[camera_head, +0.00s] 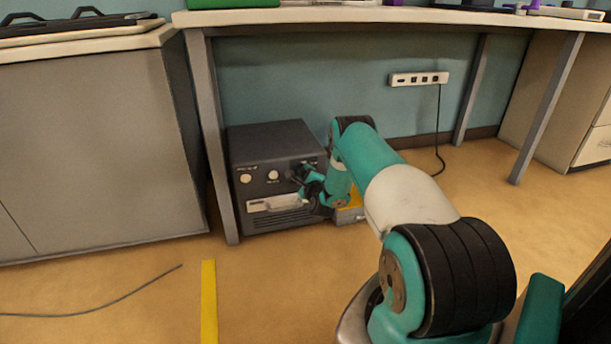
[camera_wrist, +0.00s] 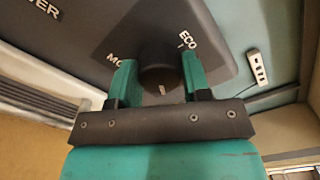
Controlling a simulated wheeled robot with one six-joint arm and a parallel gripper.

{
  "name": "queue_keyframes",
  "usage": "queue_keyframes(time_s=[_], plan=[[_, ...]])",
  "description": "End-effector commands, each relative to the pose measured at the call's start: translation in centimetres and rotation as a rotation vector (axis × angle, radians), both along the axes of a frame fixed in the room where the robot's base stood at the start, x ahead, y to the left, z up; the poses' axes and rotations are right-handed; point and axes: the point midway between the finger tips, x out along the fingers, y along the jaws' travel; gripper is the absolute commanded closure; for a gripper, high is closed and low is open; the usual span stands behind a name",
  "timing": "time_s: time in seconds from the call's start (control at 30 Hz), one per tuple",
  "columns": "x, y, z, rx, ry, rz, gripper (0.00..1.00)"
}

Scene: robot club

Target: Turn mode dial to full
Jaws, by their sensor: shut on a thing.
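The mode dial (camera_wrist: 160,75) is a dark round knob on the dark front panel of a grey box unit (camera_head: 270,143) under the table. In the wrist view, the label ECO stands to its upper right and a partly hidden label starting MO to its left. A small light mark shows on the knob's near edge. My gripper (camera_wrist: 159,82) has its two teal fingers on either side of the knob, shut on it. In the head view, my gripper (camera_head: 303,181) is at the right part of the unit's front and hides the dial there.
A table leg (camera_head: 216,150) stands close at the unit's left. A power strip (camera_head: 419,79) hangs on the wall. A cable (camera_head: 95,312) lies on the floor.

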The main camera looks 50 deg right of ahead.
Motion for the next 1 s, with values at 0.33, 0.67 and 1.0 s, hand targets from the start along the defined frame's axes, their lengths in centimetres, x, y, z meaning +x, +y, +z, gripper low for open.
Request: queue_keyframes(time_s=[0.33, 0.67, 1.0], plan=[[0.0, 0.0, -0.1, 0.006, -0.001, 0.0, 0.8], [0.0, 0.0, -0.1, 0.004, -0.001, 0.001, 0.31], [-1.1, 0.7, 0.0, 0.008, 0.001, 0.004, 0.31]])
